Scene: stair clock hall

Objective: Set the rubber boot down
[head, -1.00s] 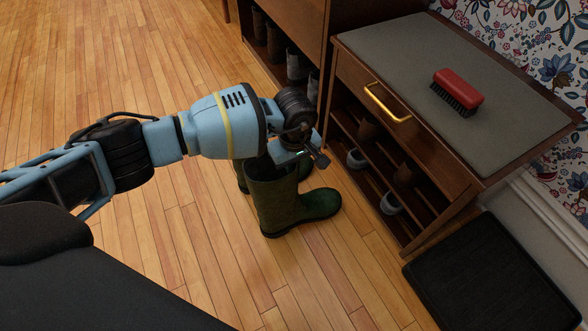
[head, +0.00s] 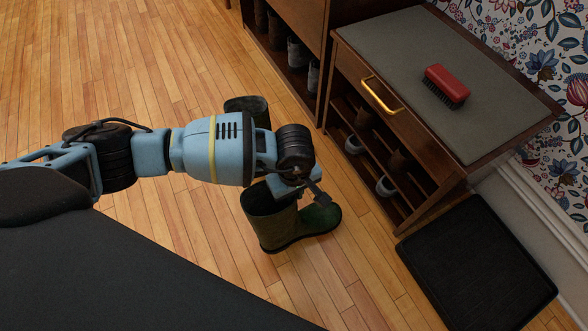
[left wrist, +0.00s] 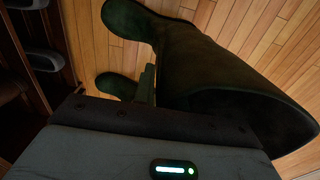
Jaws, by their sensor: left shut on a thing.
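A dark green rubber boot (head: 272,225) hangs upright or nearly so from my left gripper (head: 303,190), toe pointing right, over the wooden floor. The gripper is shut on the upper part of its shaft. I cannot tell whether the sole touches the floor. In the left wrist view the boot (left wrist: 195,60) fills the upper middle, its opening at the lower right. A second green boot (head: 247,106) stands behind my arm, which hides most of it; its toe (left wrist: 115,86) shows beyond the held boot in the left wrist view. My right gripper is not in view.
A wooden shoe bench (head: 480,145) with a brass-handled drawer and shoes on its shelves stands to the right. A red brush (head: 446,86) lies on its top. The floor at the left is clear.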

